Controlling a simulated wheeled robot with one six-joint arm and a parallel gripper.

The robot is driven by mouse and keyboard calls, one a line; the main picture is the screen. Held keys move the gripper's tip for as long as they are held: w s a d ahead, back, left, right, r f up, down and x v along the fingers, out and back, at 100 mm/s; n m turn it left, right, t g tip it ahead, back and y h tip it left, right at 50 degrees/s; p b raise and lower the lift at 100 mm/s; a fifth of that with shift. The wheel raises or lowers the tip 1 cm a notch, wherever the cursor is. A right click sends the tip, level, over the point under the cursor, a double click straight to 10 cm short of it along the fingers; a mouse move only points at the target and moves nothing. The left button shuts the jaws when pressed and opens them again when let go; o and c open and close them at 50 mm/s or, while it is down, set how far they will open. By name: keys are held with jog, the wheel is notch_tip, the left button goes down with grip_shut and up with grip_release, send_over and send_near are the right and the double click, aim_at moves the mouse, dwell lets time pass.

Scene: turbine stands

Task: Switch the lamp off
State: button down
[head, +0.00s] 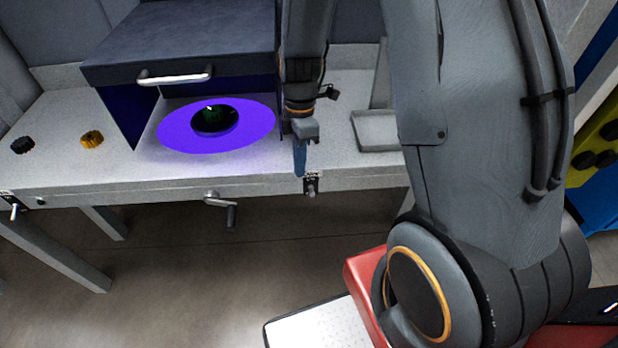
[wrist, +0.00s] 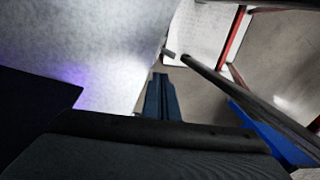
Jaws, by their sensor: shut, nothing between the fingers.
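A violet light is on under the dark hood (head: 180,42); it makes a bright violet disc (head: 172,133) on the bench. The lamp itself is hidden by the hood. A small metal toggle switch (head: 311,184) sits on a dark plate on the bench's front edge. My gripper (head: 299,174), with blue fingers, points down just left of this switch and close to it; I cannot tell whether they touch. In the wrist view the fingers (wrist: 161,98) are together and empty, over the bench edge.
A second toggle (head: 14,211) is at the front edge's far left. A crank handle (head: 222,205) hangs from the front. Black (head: 22,145) and yellow (head: 91,138) knobs lie on the bench top. A dark round object (head: 214,119) sits within the violet disc.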

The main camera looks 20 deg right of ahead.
aim_at(312, 191)
jog(key=shift+s+d+f+p, duration=0.3)
jog(key=shift+s+f, duration=0.05)
jog(key=shift+f, duration=0.4)
jog(key=shift+s+d+f+p, duration=0.25)
jog(key=shift+s+f+p, duration=0.15)
jog(key=shift+f, duration=0.4)
jog(key=shift+s+d+f+p, duration=0.25)
jog(key=shift+s+d+f, duration=0.1)
jog(key=shift+f, duration=0.4)
jog(key=shift+f, duration=0.1)
